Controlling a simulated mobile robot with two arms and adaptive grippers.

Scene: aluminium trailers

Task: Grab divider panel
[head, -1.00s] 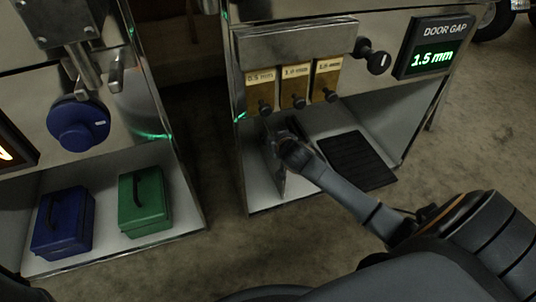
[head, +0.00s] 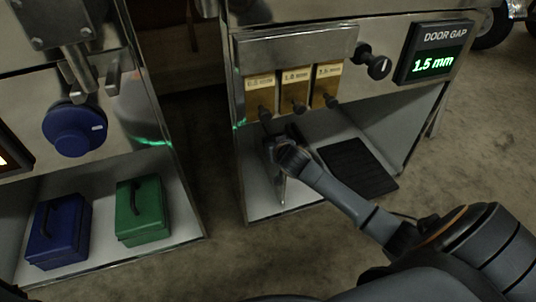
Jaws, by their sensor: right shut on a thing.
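A thin grey upright panel, the divider panel (head: 281,190), stands on the floor of the right trailer's lower compartment, near its front edge. It shows nearly edge-on. My right gripper (head: 281,150) is shut on its upper part, and my arm reaches in from the lower right. The fingers are small and dark, and my wrist hides part of the panel. I cannot tell whether the panel's lower edge touches the compartment floor. My left gripper is not in view.
A black ribbed mat (head: 357,168) lies right of the panel. Above hang brass tags with black knobs (head: 295,90), beside a DOOR GAP display (head: 437,52) reading 1.5 mm. The left trailer holds a blue case (head: 58,231) and a green case (head: 142,210). Bare floor separates the trailers.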

